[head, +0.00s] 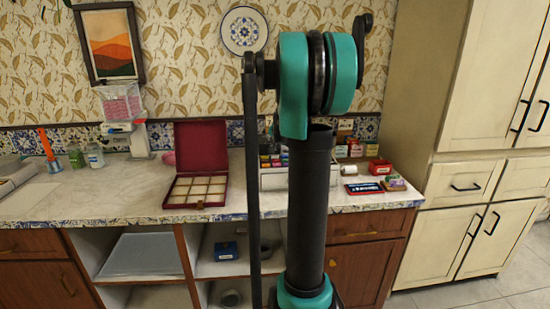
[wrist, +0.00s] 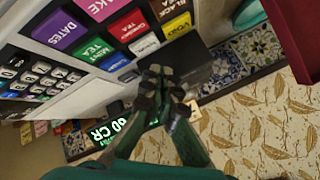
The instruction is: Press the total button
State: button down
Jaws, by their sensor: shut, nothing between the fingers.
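I cannot make out which key is the total button. My gripper (wrist: 160,78) is shut and empty, with its tips in front of the till's edge near a lit green display (wrist: 112,132), which it partly hides. I cannot tell if the tips touch anything. In the head view the till (head: 272,180) stands partly behind my arm.
An open maroon box (head: 200,150) with compartments sits left of the till on the counter (head: 120,195). A scale-like stand (head: 138,140) is further left. Small boxes (head: 380,167) lie at the right. The patterned wall is close behind.

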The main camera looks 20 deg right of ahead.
aim_at(275, 157)
jog(key=shift+f, duration=0.6)
dwell(1.1)
jog(key=shift+f, duration=0.4)
jog(key=shift+f, duration=0.35)
dwell(0.5)
jog(key=shift+r, duration=0.75)
jog(key=shift+r, duration=2.55)
